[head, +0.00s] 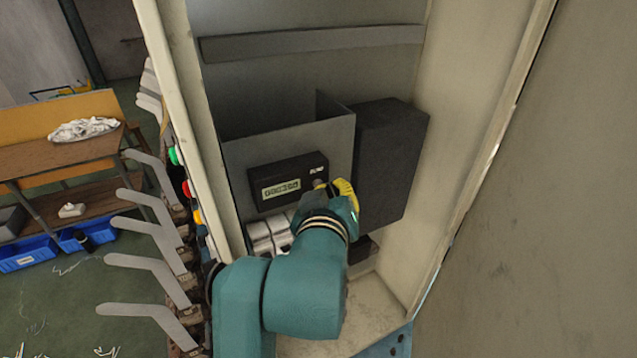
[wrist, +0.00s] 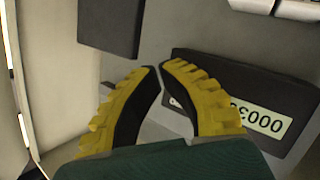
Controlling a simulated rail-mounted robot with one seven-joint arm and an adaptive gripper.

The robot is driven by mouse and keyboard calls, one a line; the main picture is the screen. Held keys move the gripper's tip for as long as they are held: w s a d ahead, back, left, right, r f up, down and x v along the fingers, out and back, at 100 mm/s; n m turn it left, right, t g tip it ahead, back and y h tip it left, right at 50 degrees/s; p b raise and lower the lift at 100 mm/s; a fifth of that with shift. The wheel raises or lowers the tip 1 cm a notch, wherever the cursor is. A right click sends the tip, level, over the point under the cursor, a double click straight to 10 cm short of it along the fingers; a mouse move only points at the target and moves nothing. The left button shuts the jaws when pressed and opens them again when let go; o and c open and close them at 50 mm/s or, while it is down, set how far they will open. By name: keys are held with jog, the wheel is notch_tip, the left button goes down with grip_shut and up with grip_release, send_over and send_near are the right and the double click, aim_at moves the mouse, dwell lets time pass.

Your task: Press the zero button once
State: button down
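A black counter box (head: 262,172) with a lit number display (head: 282,190) is fixed to a grey panel inside the cabinet. A small white label, apparently ZERO, (head: 318,169) is at its upper right, with a small grey round button (head: 319,183) just below. My gripper (head: 326,184) has yellow ribbed fingers and is right at the button; contact cannot be told. In the wrist view my gripper (wrist: 158,66) has its fingertips together with nothing held between them. The counter box (wrist: 215,62) appears turned over there, its display (wrist: 258,120) partly covered by a finger; the button is hidden.
A dark box (head: 393,160) stands right of the counter. White blocks (head: 268,236) sit below it. The cabinet's side walls (head: 470,130) close in the space. Several grey levers (head: 150,262) stick out on the left. A wooden bench (head: 60,165) stands farther left.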

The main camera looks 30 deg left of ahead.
jog(key=shift+w+a, duration=0.25)
jog(key=shift+a, duration=0.1)
dwell(0.4)
dwell(0.3)
jog(key=shift+s+d, duration=0.5)
jog(key=shift+d, duration=0.2)
jog(key=s+d, duration=0.1)
jog(key=d, duration=0.1)
jog(key=s+d, duration=0.1)
jog(key=d, duration=0.1)
jog(key=shift+s, duration=0.4)
jog(key=shift+d, duration=0.15)
dwell(0.4)
